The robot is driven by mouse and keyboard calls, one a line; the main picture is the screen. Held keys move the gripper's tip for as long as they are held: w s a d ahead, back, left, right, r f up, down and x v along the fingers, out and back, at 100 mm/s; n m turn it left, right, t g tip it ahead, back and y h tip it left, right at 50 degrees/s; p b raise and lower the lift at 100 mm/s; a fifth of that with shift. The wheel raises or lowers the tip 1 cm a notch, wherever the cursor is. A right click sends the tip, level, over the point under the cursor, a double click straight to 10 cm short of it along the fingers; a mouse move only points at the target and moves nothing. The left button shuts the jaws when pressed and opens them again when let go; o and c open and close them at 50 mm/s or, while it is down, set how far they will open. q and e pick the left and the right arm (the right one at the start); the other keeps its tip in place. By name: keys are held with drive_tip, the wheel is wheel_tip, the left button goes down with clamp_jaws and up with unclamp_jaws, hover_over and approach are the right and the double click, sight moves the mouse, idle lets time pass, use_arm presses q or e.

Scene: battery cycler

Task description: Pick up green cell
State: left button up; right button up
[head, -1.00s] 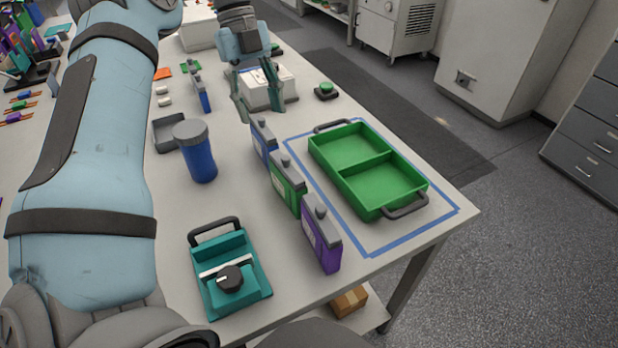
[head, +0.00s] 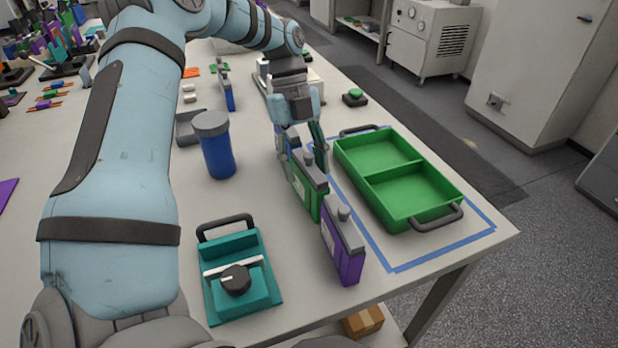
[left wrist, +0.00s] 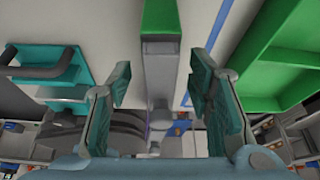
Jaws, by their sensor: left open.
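The green cell (head: 307,188), with a grey top, stands upright on the table between a purple cell (head: 343,245) nearer me and a blue cell (head: 293,143) farther away. My left gripper (head: 304,160) is open and empty at the far end of the green cell, its fingers low on either side of the row. The fingers partly hide the blue cell. In the left wrist view, a green and grey cell (left wrist: 160,65) lies in line with the gap between the open fingers. Contact cannot be told. My right gripper is not in view.
A green two-part tray (head: 395,180) sits right of the cells inside a blue tape outline. A teal device with a black knob (head: 237,280) stands at the front left. A blue jar with a grey lid (head: 217,152) stands left of the row.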

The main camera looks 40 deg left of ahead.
sight(309, 153)
use_arm(q)
drive_tip(key=x, duration=0.3)
drive_tip(key=shift+d, duration=0.25)
drive_tip(key=shift+c, duration=0.6)
clamp_jaws()
drive_tip(key=shift+r, duration=0.15)
wheel_tip(309, 153, up, 5)
drive_tip(key=shift+a+r+p, duration=0.1)
drive_tip(key=shift+r+p, duration=0.1)
drive_tip(key=shift+p, duration=0.6)
wheel_tip(309, 153, up, 14)
drive_tip(key=p, duration=1.4)
drive_tip(key=shift+r, duration=0.25)
